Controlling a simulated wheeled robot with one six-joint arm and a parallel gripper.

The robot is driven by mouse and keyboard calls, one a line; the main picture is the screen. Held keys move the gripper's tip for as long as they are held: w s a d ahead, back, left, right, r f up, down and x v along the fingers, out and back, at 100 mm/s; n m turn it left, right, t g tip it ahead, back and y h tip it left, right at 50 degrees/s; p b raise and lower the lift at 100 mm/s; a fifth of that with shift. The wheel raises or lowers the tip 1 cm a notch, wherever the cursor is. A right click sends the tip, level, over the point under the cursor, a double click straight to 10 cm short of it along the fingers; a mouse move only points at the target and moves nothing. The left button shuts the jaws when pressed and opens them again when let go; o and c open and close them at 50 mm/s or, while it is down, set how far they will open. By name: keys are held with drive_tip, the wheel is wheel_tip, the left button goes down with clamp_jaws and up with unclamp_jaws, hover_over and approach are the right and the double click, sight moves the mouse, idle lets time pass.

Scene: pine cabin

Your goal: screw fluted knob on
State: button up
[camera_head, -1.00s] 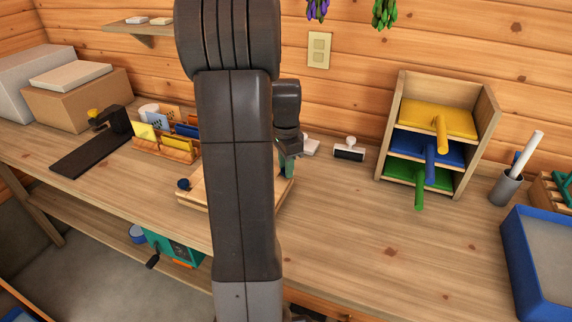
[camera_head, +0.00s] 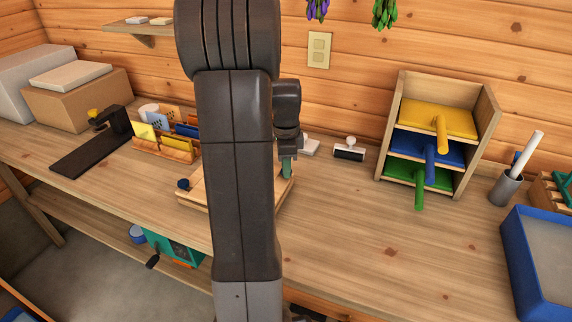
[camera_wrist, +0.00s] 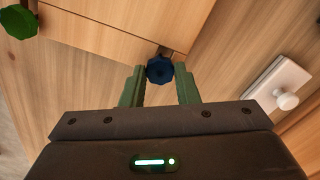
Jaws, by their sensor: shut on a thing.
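My gripper (camera_wrist: 160,88) has two green fingers, one on each side of a dark blue fluted knob (camera_wrist: 159,70), and is shut on it. The knob is at the edge of a pale wooden board (camera_wrist: 110,25), with a short dark piece showing between them. Whether the knob is seated on a thread cannot be told. A green fluted knob (camera_wrist: 19,21) shows at the upper left in the wrist view. In the head view, my gripper (camera_head: 287,168) is at the right end of the wooden board (camera_head: 200,205), partly hidden behind my arm. A dark blue knob (camera_head: 183,184) is at its left end.
A white-handled stamp (camera_head: 349,150) and a white block (camera_head: 310,147) stand behind my gripper. A card rack (camera_head: 165,148) is to the left, a shelf with coloured trowels (camera_head: 440,120) to the right. The bench front right of my arm is clear.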

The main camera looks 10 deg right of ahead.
drive_tip(key=o, duration=0.8)
